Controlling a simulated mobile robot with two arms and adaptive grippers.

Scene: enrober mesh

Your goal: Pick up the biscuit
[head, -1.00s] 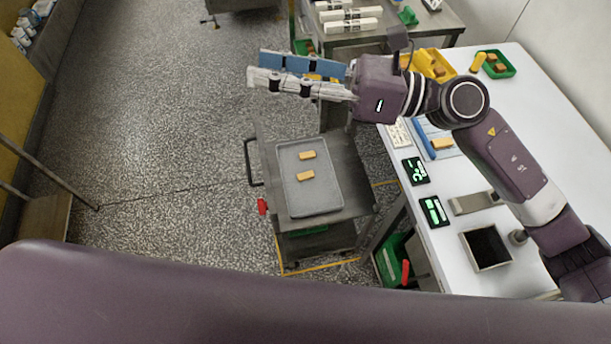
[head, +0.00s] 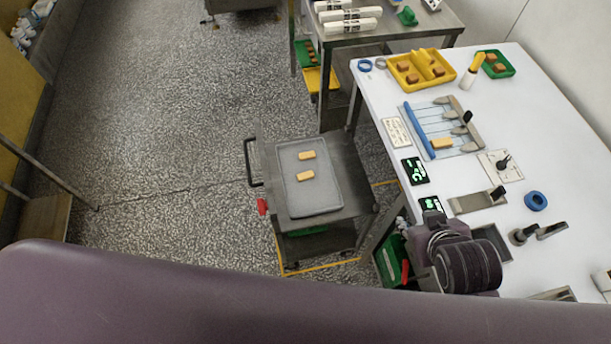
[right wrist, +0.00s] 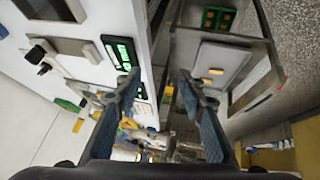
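Two tan biscuits, a far one (head: 306,155) and a near one (head: 304,176), lie apart on a grey tray (head: 327,203) on a steel trolley. Another tan biscuit (head: 442,144) lies on the wire mesh frame (head: 459,127) on the white table. In the right wrist view, the tray (right wrist: 232,50) and a biscuit (right wrist: 215,71) show beyond the right finger. My right gripper (right wrist: 158,88) is open, its fingers wide apart with nothing between them. In the head view only part of my right arm shows, at the table's near edge. My left gripper is not in view.
The white table (head: 555,150) holds a yellow tray (head: 408,80) and a green tray (head: 510,70) with brown pieces, a blue tape roll (head: 536,201) and dark displays (head: 414,171). A green bin (head: 390,262) stands under it. The floor left of the trolley is clear.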

